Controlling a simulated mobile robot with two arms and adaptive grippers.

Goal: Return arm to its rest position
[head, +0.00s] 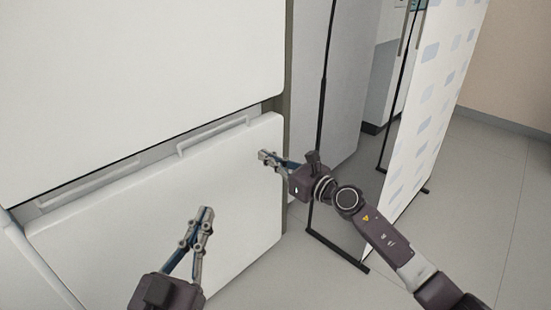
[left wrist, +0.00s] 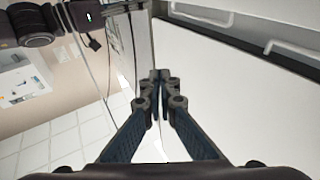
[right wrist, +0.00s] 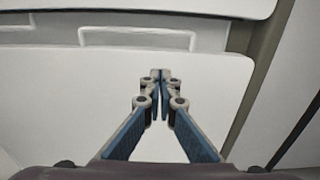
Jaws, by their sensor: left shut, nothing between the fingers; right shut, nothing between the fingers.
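My left gripper (head: 207,214) is shut and empty at the lower middle of the head view, in front of the lower white panel (head: 150,220). Its closed fingers also show in the left wrist view (left wrist: 160,77). My right gripper (head: 264,156) is shut and empty in front of the panel's right part. Its fingertips meet in the right wrist view (right wrist: 160,75), with the white panel behind them. I cannot tell whether either gripper touches the panel. My right arm (head: 380,227) reaches in from the lower right.
A handle (head: 212,133) sits at the panel's top edge, below a large upper white panel (head: 140,70). A black-framed standing screen (head: 425,110) stands behind my right arm. The grey floor (head: 490,220) at the right is clear.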

